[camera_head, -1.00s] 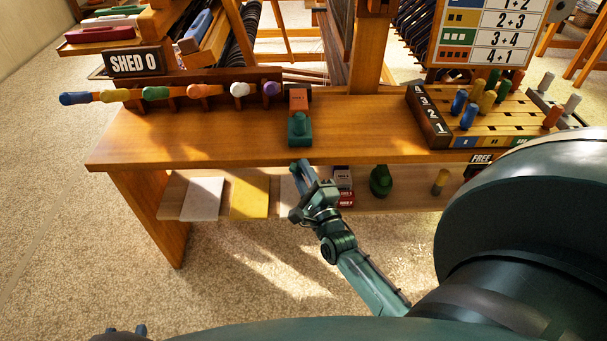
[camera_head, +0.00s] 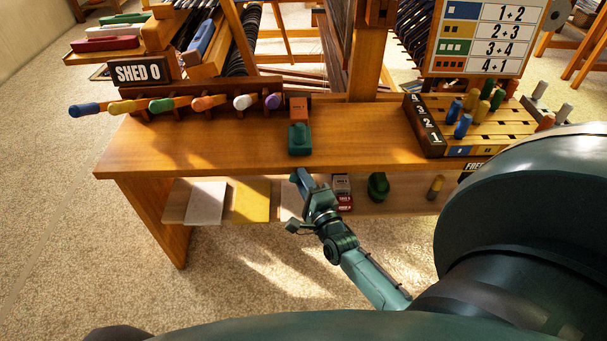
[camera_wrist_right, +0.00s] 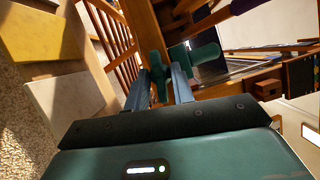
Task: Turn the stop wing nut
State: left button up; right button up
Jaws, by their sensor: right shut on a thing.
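The stop wing nut is a teal-green piece with wings and a rounded knob (camera_wrist_right: 207,54), seen close up in the right wrist view. In the head view a green piece (camera_head: 300,140) sits at the bench's front edge, in front of an orange block. My right gripper (camera_wrist_right: 158,88) has its two blue fingers closed around the lower part of the teal piece. In the head view my right gripper (camera_head: 299,176) is just below the bench's front edge, under the green piece. The fingertips' contact is partly hidden. My left gripper does not show.
The orange block (camera_head: 299,108) stands behind the green piece. A peg board (camera_head: 490,125) stands right. The lower shelf holds cards and a green bottle-like thing (camera_head: 378,186).

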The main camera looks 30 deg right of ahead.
pick_arm(q)
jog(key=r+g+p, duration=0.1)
jog(key=p, duration=0.4)
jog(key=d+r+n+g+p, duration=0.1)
jog(key=p, duration=0.4)
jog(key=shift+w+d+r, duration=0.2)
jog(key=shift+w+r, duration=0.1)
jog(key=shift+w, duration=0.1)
pick_arm(e)
jog(key=n+g, duration=0.1)
jog(key=n, duration=0.1)
jog(key=n+g, duration=0.1)
jog(key=n, duration=0.2)
jog(key=n+g, duration=0.1)
jog(key=n, duration=0.2)
jog(key=shift+a+r+g+h, duration=0.1)
jog(key=shift+r+g+h, duration=0.15)
jog(key=shift+g+h, duration=0.05)
jog(key=o, duration=0.7)
jog(key=shift+c, duration=0.2)
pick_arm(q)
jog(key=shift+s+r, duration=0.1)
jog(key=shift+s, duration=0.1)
pick_arm(e)
jog(key=shift+s, duration=0.15)
